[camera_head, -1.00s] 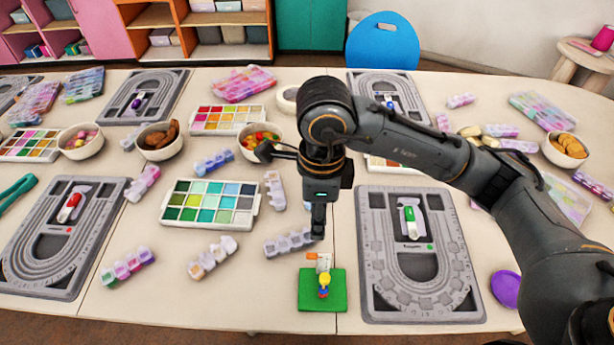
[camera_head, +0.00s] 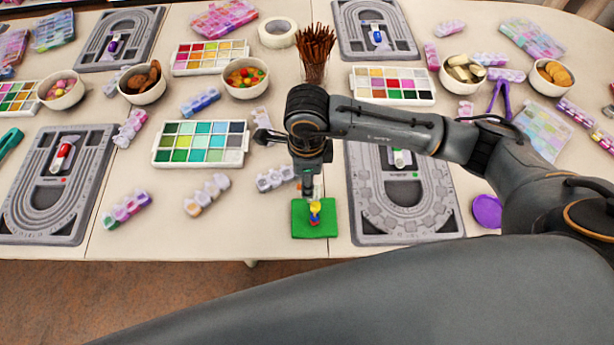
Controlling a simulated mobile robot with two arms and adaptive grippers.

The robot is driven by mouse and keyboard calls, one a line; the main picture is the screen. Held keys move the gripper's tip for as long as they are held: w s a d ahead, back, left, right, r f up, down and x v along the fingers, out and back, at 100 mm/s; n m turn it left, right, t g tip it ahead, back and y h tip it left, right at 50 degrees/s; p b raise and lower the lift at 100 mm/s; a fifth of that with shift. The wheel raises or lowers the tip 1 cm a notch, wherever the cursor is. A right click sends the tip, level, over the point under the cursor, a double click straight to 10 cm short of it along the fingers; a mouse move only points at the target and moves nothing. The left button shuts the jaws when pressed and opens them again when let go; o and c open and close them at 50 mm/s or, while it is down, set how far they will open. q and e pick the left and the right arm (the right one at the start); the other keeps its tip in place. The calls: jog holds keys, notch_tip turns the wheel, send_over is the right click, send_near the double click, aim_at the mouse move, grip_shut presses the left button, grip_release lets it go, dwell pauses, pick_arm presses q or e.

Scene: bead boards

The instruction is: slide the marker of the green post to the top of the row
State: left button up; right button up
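The grey bead board (camera_head: 365,215) at front right carries a white slot piece with a green marker (camera_head: 398,157) in its upper middle. The arm link partly covers the top of this board. My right gripper (camera_head: 309,192) points down left of that board, just behind and above a small yellow, blue and red figure (camera_head: 315,212) on a green square plate (camera_head: 300,220). Its fingers are small and partly lost against the figure, so I cannot tell whether they are open or touching it. My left gripper is not in view.
Other grey boards carry a red marker (camera_head: 62,157), a purple one (camera_head: 114,42) and a blue one (camera_head: 377,36). A paint palette (camera_head: 200,165) and bead cases lie left of my gripper. A purple disc (camera_head: 487,210) lies right. A brush cup (camera_head: 314,72) stands behind.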

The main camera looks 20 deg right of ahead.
jog(key=shift+f, duration=0.35)
grip_shut()
